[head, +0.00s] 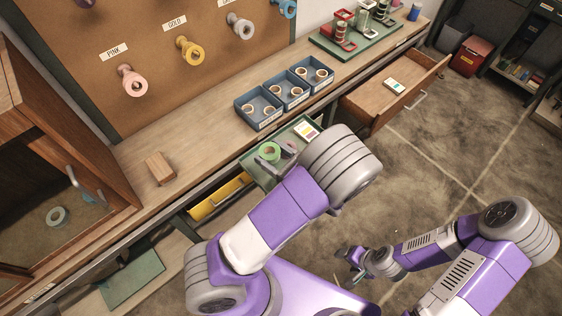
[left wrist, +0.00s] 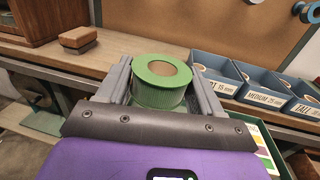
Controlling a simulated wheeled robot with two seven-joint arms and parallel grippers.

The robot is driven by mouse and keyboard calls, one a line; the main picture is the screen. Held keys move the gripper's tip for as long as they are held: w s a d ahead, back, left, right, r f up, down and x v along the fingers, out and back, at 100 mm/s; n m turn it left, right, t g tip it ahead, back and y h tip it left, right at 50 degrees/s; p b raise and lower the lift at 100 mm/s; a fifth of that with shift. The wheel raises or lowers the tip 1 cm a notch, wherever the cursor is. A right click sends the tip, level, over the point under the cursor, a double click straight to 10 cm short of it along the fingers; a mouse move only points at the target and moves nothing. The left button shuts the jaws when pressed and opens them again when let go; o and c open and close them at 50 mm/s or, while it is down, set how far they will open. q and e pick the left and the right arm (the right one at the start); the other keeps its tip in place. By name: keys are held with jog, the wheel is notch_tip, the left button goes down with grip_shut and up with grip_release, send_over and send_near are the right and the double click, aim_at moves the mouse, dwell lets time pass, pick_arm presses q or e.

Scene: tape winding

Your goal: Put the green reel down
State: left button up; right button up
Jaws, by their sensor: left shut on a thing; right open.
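The green reel (head: 269,151) is a roll of green tape with a pale core. My left gripper (head: 277,153) is shut on it. In the left wrist view the reel (left wrist: 160,86) stands upright between the two grey fingers, its round top facing up. In the head view it shows over a green-lined surface (head: 252,166) at the bench's front edge; I cannot tell whether it touches that surface. My right gripper (head: 347,268) is open and empty over the floor at the lower right.
Blue labelled bins (head: 258,123) with pale rings stand on the bench (head: 205,143). A card (head: 306,130) lies right of the reel. A wooden block (head: 159,168) sits left. An open wooden drawer (head: 370,104) and a yellow drawer (head: 216,199) jut out. Pegs with reels line the board.

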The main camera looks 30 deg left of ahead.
pick_arm(q)
notch_tip(320, 180, down, 9)
jog(key=b, duration=0.2)
jog(key=shift+r+b, duration=0.2)
jog(key=shift+b, duration=0.2)
jog(key=shift+r, duration=0.1)
jog(key=shift+f+b, duration=0.3)
jog(key=shift+f, duration=0.35)
jog(key=o, duration=1.1)
jog(key=shift+s+f, duration=0.1)
